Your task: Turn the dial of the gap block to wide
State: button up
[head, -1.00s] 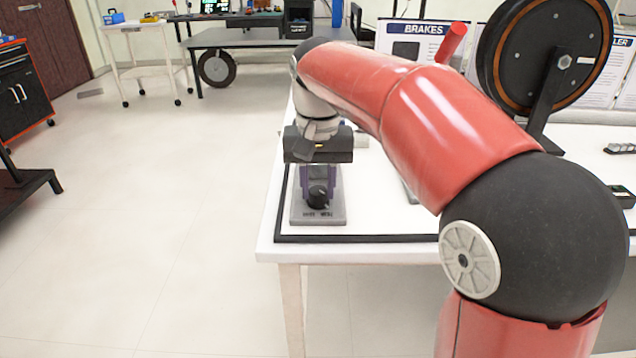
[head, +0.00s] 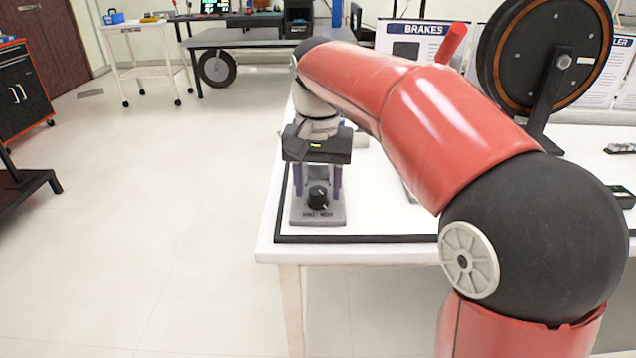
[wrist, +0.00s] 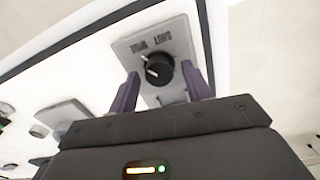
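The gap block (head: 301,214) is a grey plate near the front left corner of the white table. Its round black dial (head: 318,196) stands above the printed words SHUT and WIDE. In the wrist view the dial (wrist: 160,70) carries a white mark on its left side, the side of the word WIDE; its exact setting is hard to tell. My gripper (head: 317,180) is open, with its two purple fingers apart. In the wrist view the fingers stand on either side of the dial with gaps, and nothing is held.
A black strip (head: 360,238) edges the table front. A large black wheel (head: 545,60) on a stand and a BRAKES sign (head: 420,40) stand further right and back. In the wrist view other grey blocks (wrist: 62,112) lie to the left.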

aim_at(318, 190)
notch_tip(318, 190, up, 8)
jog(key=shift+f, duration=0.1)
dwell(0.6)
jog(key=shift+s, duration=0.1)
jog(key=s+d+f+n+t, duration=0.1)
jog(key=s+d+f+t, duration=0.1)
jog(key=s+d+f, duration=0.5)
jog(key=s+d+f+t, duration=0.3)
jog(key=s+d+f, duration=0.3)
jog(key=s+f, duration=0.3)
jog(key=s, duration=0.4)
jog(key=shift+d+n+t, duration=0.3)
jog(key=shift+d+n, duration=0.05)
jog(key=shift+n, duration=0.05)
